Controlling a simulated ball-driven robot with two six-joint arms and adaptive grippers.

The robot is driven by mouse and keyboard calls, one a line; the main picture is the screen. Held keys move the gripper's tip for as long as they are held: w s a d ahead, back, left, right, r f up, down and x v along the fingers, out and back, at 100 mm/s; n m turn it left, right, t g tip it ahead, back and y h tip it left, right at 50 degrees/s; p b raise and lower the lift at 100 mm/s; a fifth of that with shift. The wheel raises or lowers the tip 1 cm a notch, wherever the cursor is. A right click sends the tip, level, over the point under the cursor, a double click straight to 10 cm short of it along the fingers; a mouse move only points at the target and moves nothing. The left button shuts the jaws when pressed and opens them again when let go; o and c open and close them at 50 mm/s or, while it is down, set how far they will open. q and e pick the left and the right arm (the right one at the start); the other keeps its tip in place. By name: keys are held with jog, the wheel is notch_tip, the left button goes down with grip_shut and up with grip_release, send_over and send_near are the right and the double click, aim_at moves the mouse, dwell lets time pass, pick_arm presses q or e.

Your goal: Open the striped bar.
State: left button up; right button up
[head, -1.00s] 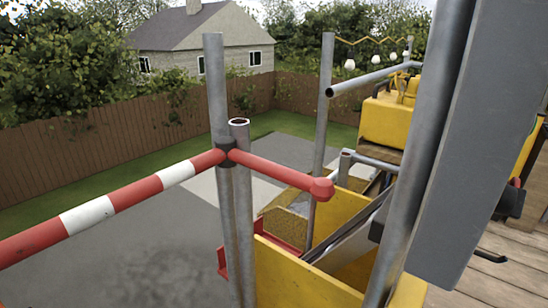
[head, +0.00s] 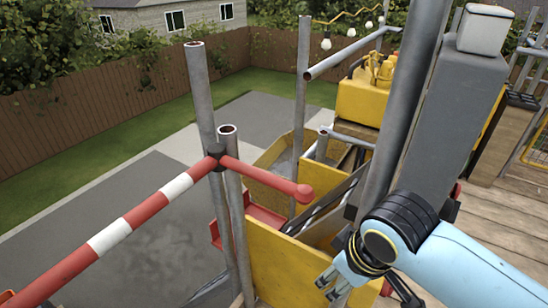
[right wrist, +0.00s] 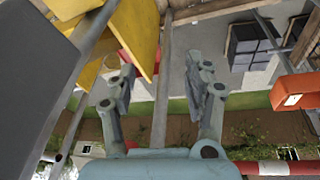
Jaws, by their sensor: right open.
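The red-and-white striped bar (head: 128,222) runs from the lower left up to a dark collar (head: 216,151) on a steel post. Beyond the collar, a plain red arm (head: 262,176) ends in a round red knob (head: 304,194). The bar lies across the opening, sloping in the picture. My right gripper (head: 338,284) is at the lower middle of the head view, below and right of the knob and apart from it. In the right wrist view its two fingers (right wrist: 163,92) are spread, with nothing held between them. My left gripper is out of view.
Steel posts (head: 203,90) and yellow boards (head: 275,262) stand around the knob. A thick slanted pole and a grey upright (head: 445,120) rise close beside my right arm. Wooden planks (head: 500,235) lie at right. Paving is far below, behind the bar.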

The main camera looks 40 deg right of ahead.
jog(key=w+r+n+t+p, duration=0.1)
jog(key=w+r+p, duration=0.3)
jog(key=r, duration=0.7)
jog(key=n, duration=0.3)
send_near(274, 178)
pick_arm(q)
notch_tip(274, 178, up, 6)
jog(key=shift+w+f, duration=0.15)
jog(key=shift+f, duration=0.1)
pick_arm(e)
jog(key=shift+t+y, duration=0.3)
jog(key=shift+t, duration=0.1)
jog(key=x, duration=1)
jog(key=shift+s+d+f, duration=0.2)
jog(key=shift+s+d, duration=0.05)
jog(key=shift+s, duration=0.05)
grip_shut()
